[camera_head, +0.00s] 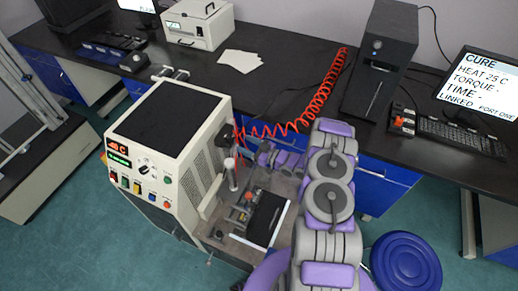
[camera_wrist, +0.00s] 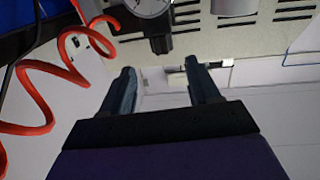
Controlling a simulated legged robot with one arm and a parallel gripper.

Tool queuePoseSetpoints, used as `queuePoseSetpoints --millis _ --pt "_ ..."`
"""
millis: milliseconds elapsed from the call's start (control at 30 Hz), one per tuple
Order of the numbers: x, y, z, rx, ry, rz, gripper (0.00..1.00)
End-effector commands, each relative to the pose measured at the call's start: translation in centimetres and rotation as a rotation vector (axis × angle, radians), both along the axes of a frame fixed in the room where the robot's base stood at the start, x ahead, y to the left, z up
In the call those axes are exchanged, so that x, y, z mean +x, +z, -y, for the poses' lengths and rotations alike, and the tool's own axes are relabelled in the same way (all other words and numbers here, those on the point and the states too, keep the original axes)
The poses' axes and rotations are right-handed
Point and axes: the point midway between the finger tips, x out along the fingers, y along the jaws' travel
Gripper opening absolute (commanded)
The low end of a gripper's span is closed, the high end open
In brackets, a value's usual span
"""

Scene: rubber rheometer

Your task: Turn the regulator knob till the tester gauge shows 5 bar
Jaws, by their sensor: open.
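The tester is a cream cabinet (camera_head: 165,130) with lit displays on its front. A dark regulator (camera_head: 226,134) sits on its right side, where the red hose reaches it. In the wrist view the round white gauge (camera_wrist: 150,5) is cut off by the top edge, so its reading cannot be told. A dark part that looks like the regulator knob (camera_wrist: 159,43) hangs below it. My gripper (camera_wrist: 159,68) is open and empty, its two fingers pointing at the cabinet side just short of the knob. In the head view my gripper (camera_head: 258,153) is small and partly hidden.
A red coiled hose (camera_head: 320,100) runs from the bench to the tester and also shows left of my gripper in the wrist view (camera_wrist: 40,100). A press assembly (camera_head: 232,175) stands beside the cabinet. A blue stool (camera_head: 404,262) is at lower right. A monitor (camera_head: 480,85) stands on the black bench.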

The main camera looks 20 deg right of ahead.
Motion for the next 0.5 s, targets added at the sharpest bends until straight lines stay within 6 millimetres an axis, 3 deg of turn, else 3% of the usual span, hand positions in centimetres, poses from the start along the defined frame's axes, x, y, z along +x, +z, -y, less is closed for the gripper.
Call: queuePoseSetpoints --millis 200,500 --pt "-2.8 0.0 2.5 0.001 -0.003 -0.002 0.61" --pt "-4.3 -0.1 3.5 0.0 0.001 -0.001 0.61"
